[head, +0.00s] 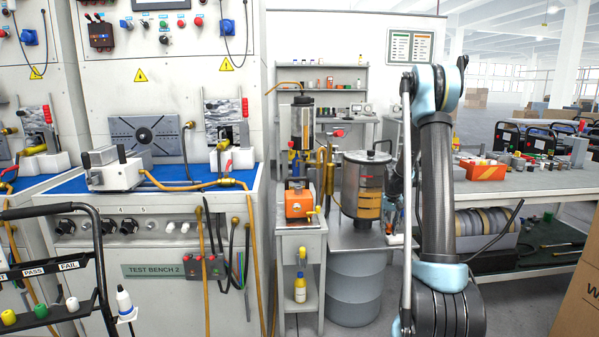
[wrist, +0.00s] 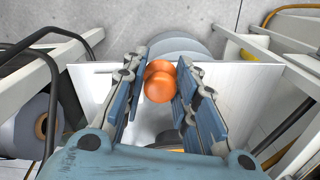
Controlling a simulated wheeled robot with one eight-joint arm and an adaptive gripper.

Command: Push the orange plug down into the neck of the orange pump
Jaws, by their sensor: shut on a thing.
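In the wrist view my gripper (wrist: 160,85) has its two blue-grey fingers on either side of a rounded orange plug (wrist: 160,88) and is shut on it. The plug shows as two overlapping round parts near the fingertips, above a white surface. In the head view an orange, boxy body with a black handle, which looks like the orange pump (head: 299,204), stands on a small grey stand between the test bench and a grey drum. Its neck cannot be made out.
A metal tank (head: 364,188) stands on the grey drum (head: 355,288), right of the stand. A cluttered worktable (head: 530,181) is at right.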

